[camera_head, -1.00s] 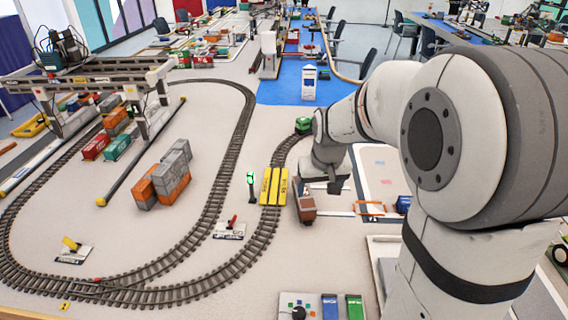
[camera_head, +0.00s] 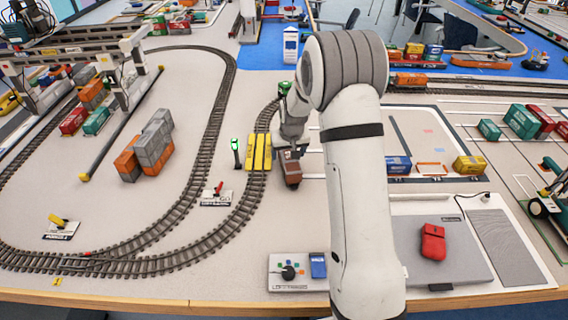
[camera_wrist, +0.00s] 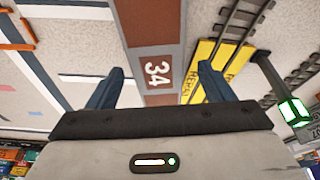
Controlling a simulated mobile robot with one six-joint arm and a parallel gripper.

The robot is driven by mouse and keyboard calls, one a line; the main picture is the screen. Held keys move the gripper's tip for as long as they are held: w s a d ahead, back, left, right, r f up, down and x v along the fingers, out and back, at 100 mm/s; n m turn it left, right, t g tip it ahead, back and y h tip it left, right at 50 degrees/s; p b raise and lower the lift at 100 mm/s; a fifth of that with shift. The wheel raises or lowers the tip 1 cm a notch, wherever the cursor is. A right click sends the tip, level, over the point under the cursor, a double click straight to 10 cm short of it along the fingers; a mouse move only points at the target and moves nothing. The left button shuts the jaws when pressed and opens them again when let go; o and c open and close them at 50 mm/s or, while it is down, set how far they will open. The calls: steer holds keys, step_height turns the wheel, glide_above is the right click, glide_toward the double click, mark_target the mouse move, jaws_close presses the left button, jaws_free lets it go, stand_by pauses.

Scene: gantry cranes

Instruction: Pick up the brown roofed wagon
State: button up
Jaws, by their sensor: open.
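The brown roofed wagon (camera_head: 292,172) stands on the board just right of the yellow crossing plates in the head view. Its far part is hidden behind my gripper. In the wrist view the wagon (camera_wrist: 150,30) shows brown with a pale stripe and the number 34 and runs up between my two dark fingers. My gripper (camera_wrist: 160,88) is open, with one finger on either side of the wagon and visible space beside each. I cannot tell whether the fingers touch it.
Yellow crossing plates (camera_head: 257,152) lie on the curved track close left of the wagon. A green signal light (camera_head: 236,150) stands further left; it also shows in the wrist view (camera_wrist: 292,110). A green engine (camera_head: 286,88) is behind. Stacked containers (camera_head: 146,148) stand left.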

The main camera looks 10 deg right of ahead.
mark_target(289, 154)
steer(key=x, duration=0.3)
steer(key=shift+w+d+f, duration=0.1)
steer(key=shift+f, duration=0.25)
steer(key=shift+f, duration=0.25)
steer(key=shift+c, duration=0.5)
steer(key=c, duration=1.1)
steer(key=shift+r, duration=0.1)
